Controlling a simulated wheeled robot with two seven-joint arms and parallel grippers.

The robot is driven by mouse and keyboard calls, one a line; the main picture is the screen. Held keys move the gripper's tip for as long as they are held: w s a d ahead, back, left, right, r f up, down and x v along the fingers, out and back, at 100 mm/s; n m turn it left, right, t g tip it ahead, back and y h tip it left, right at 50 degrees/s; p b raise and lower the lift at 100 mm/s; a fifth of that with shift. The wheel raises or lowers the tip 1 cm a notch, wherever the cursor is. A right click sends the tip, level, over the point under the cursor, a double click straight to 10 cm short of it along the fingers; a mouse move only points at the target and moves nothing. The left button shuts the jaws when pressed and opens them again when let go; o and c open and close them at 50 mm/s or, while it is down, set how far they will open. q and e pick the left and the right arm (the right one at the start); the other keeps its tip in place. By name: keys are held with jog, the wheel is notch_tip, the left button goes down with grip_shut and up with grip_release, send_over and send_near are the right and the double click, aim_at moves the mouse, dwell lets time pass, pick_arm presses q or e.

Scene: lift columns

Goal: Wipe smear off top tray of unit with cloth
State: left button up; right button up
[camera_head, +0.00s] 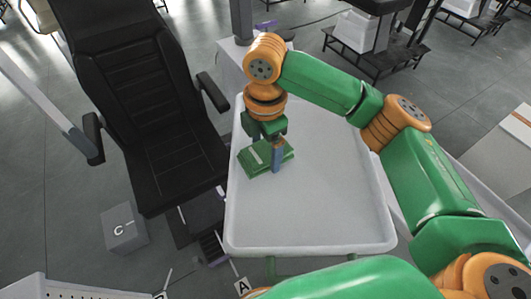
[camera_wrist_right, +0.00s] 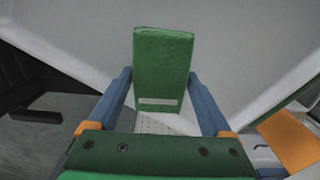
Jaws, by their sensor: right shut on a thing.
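The white top tray (camera_head: 320,215) of the unit fills the middle of the head view, with a raised rounded rim. My right gripper (camera_head: 272,165) points down over its left side and is shut on a folded green cloth (camera_head: 258,158). In the wrist view the green cloth (camera_wrist_right: 163,60) sits between the two blue fingers of my right gripper (camera_wrist_right: 160,95). The cloth is low over the tray near its left rim; I cannot tell if it touches. No smear shows on the visible tray surface; the cloth and arm hide part of it. My left gripper is out of view.
A black padded chair (camera_head: 145,110) stands close to the tray's left side, its armrest (camera_head: 213,92) near the rim. A grey box marked C (camera_head: 124,229) is on the floor. A white cabinet (camera_head: 240,62) stands behind the tray. The tray's middle and front are clear.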

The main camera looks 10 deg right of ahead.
jog(key=shift+s+d+r, duration=0.1)
jog(key=shift+d+r, duration=0.1)
jog(key=shift+r, duration=0.45)
jog(key=shift+d+r, duration=0.15)
jog(key=shift+r, duration=0.45)
jog(key=shift+a+r, duration=0.2)
jog(key=shift+r, duration=1.15)
jog(key=shift+d+r, duration=0.15)
jog(key=shift+r, duration=0.05)
